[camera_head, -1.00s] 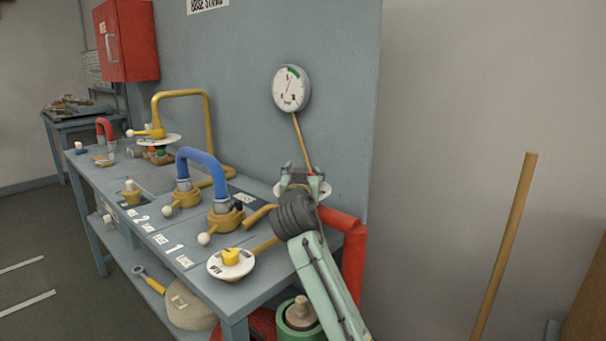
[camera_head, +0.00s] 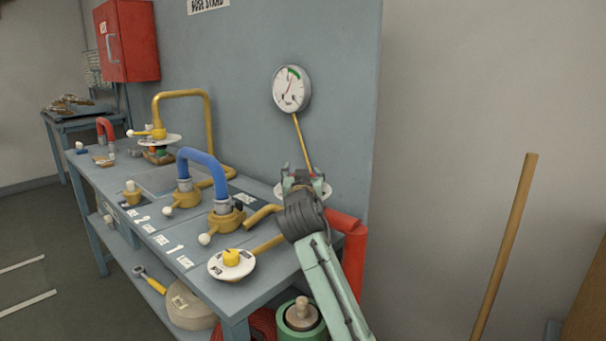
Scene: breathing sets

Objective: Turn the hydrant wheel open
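My gripper (camera_head: 302,180) is at the back right of the grey bench, below a round white gauge (camera_head: 291,89). It is over a white disc (camera_head: 327,192) that shows only at its edges. The disc seems to belong to the wheel beside the thick red pipe (camera_head: 352,238), but my gripper and wrist hide its middle. The two fingertips point away from the camera. I cannot tell whether they are closed on the wheel. The gauge has a green band near its top and a thin needle.
A yellow knob on a white dial (camera_head: 217,265) sits at the bench's front corner. A blue hose bend (camera_head: 205,160) joins two yellow valves (camera_head: 226,219) left of my arm. A wooden pole (camera_head: 505,245) leans at the right. A grey wall panel stands behind.

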